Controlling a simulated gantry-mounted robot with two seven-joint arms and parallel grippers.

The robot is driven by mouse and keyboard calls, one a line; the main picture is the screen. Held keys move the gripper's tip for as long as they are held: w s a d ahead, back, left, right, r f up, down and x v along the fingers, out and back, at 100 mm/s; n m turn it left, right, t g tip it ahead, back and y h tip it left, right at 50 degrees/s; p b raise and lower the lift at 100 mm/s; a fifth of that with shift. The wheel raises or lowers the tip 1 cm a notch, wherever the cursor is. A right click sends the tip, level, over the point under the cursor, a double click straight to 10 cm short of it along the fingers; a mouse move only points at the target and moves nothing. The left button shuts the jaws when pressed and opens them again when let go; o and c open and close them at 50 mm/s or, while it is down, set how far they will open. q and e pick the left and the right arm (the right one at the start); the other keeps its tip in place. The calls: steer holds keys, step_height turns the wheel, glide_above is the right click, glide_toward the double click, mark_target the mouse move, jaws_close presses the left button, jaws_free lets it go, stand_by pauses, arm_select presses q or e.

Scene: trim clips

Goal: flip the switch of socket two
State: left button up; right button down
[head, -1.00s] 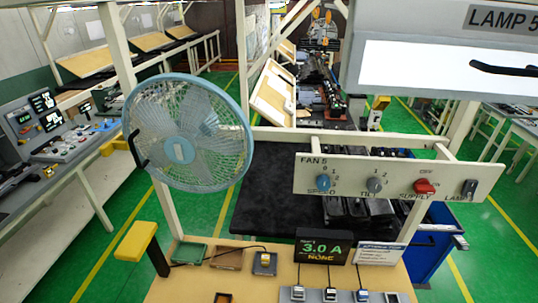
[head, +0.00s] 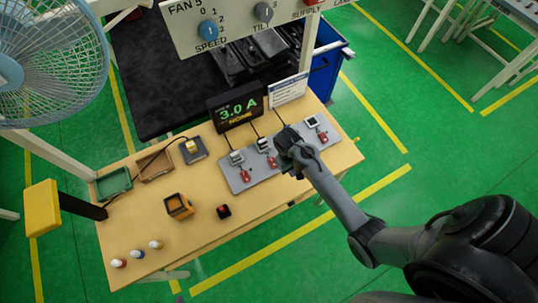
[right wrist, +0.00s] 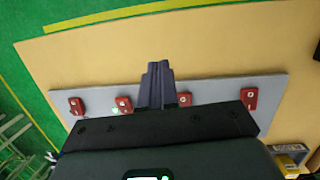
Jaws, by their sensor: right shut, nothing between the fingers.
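A grey socket strip (head: 256,176) lies on the tan table, with red switches along its front side. In the head view, red switches show at the left (head: 244,175), second from left (head: 271,162) and far right (head: 322,136); my right gripper (head: 287,143) covers the part between. In the right wrist view the gripper's shut, empty fingers (right wrist: 158,88) point at the strip, between the two middle switches (right wrist: 183,100) and (right wrist: 124,104). I cannot tell whether they touch it. Socket numbers and switch positions are too small to read. My left gripper is out of view.
A meter (head: 237,107) reading 3.0 A stands behind the strip, beside a white card (head: 288,90). An orange-and-black box (head: 178,206), a small red button (head: 223,211) and several small pegs are on the table. A yellow block (head: 42,208) stands at the left.

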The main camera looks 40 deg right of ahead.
steer(key=w+r+t, duration=0.1)
steer(key=w+r, duration=0.1)
steer(key=w, duration=0.5)
step_height(320, 180, up, 5)
steer(key=t+b, duration=0.1)
glide_above(271, 159)
steer(key=shift+a+y, duration=0.1)
steer(key=shift+y, duration=0.2)
steer(key=shift+f, duration=0.2)
step_height(271, 159, down, 12)
steer(key=shift+f, duration=0.85)
